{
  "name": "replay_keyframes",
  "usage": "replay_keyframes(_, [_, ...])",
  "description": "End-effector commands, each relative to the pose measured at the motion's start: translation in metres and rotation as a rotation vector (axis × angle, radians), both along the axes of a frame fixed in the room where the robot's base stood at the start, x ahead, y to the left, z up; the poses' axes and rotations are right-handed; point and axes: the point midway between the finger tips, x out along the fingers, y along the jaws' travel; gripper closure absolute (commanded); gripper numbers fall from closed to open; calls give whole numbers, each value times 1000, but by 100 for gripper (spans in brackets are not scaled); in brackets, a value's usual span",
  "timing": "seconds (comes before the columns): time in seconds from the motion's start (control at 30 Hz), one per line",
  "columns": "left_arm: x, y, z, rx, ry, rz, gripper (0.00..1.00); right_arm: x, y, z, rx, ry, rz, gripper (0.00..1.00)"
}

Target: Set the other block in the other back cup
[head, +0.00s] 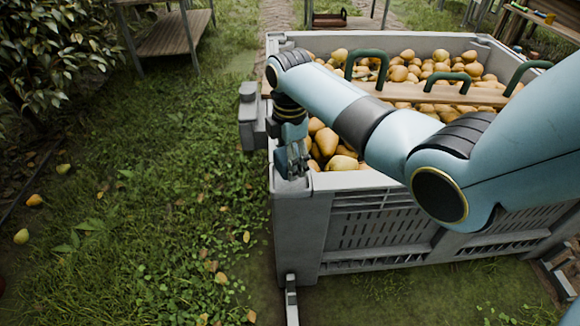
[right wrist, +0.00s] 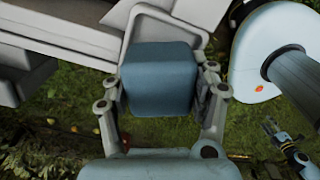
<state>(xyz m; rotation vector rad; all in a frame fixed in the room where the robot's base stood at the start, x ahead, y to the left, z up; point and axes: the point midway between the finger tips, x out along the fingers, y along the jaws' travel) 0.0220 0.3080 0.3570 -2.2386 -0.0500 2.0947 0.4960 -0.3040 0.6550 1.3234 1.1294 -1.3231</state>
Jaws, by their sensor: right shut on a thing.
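My right gripper (head: 293,163) is at the near left corner of the pear crate (head: 300,220). In the right wrist view, the right gripper (right wrist: 163,100) is shut on a blue-grey block (right wrist: 158,78), one finger on each side. Pale grey crate parts and a rounded grey rim (right wrist: 190,14) show just beyond the block. I cannot tell whether the block touches them. A grey bracket-like part (head: 250,125) sticks out from the crate's left side; I cannot make out a cup there. A small blue gripper (right wrist: 283,140), likely my left one, shows at the lower right; its jaws are unclear.
The crate holds many yellow pears (head: 340,162). A wooden board (head: 420,93) with green handles (head: 367,66) lies across it. Grass left of the crate is open, with a few fallen pears (head: 22,236). A wooden table (head: 165,35) stands at the back left.

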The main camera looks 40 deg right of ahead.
Motion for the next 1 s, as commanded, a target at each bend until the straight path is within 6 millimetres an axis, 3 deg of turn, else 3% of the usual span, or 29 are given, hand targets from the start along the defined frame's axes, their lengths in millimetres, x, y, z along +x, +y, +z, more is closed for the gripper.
replay_keyframes(0.03, [-5,0,-6,0,8,1,50,-1,0,-12,1,4,0,73])
replay_keyframes(0.1, [-10,0,-8,0,15,0,50,0,0,-17,0,1,0,73])
replay_keyframes(0.63, [-17,-2,-9,-2,27,2,50,0,0,-24,0,0,0,73])
replay_keyframes(0.67, [-17,-2,-9,-2,26,2,50,0,0,-24,1,0,0,39])
replay_keyframes(0.7, [-17,-2,-9,-2,26,2,50,0,0,-23,1,0,0,34])
replay_keyframes(0.83, [-16,-2,-9,-2,25,2,50,0,0,-23,0,0,0,17])
replay_keyframes(1.0, [-15,-2,-9,-2,24,2,50,0,0,-23,0,0,0,17])
